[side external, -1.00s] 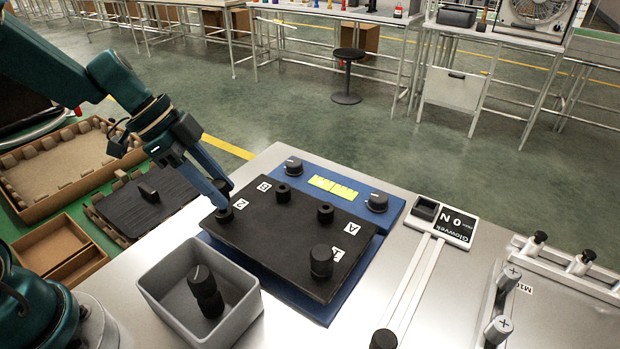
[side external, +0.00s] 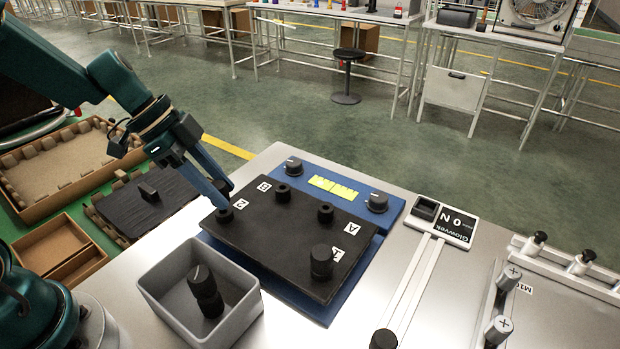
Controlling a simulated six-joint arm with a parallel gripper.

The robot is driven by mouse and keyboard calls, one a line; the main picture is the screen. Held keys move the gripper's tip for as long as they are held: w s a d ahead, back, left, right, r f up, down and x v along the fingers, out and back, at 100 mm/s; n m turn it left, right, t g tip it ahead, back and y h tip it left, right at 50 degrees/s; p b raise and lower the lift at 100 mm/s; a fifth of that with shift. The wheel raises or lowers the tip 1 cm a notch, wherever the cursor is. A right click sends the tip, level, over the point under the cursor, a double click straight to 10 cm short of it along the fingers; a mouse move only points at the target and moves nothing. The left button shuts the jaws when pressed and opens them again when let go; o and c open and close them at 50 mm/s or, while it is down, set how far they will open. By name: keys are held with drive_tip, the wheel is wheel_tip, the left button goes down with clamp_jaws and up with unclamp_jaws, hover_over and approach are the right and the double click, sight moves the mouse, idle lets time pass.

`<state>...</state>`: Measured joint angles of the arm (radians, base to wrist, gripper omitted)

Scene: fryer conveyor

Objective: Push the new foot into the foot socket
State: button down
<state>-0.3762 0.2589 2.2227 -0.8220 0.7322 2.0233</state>
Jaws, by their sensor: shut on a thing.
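A black plate (side external: 271,230) lies flat on a blue unit (side external: 325,314). It bears several black round pieces beside white labels. My gripper (side external: 222,188) slants down from the upper left to the plate's left corner. Its jaws are shut at the black foot (side external: 225,215) by label 2 (side external: 241,205). The foot looks upright and low at the plate; how deep it sits in its socket cannot be told. Round pieces also stand by label B (side external: 283,193) and label A (side external: 325,212). A taller black piece (side external: 321,262) stands at the front right.
A grey bin (side external: 160,300) holding black knobbed parts stands in front of the plate. The blue unit has two knobs and a yellow display (side external: 333,187). A switch box (side external: 443,220) and a rail stand at the right. Cardboard trays (side external: 50,250) lie at the left.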

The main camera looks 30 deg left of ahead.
drive_tip(key=shift+f, duration=0.95)
drive_tip(key=shift+c, duration=2.2)
unclamp_jaws()
drive_tip(key=v, duration=0.6)
drive_tip(key=shift+r, duration=0.15)
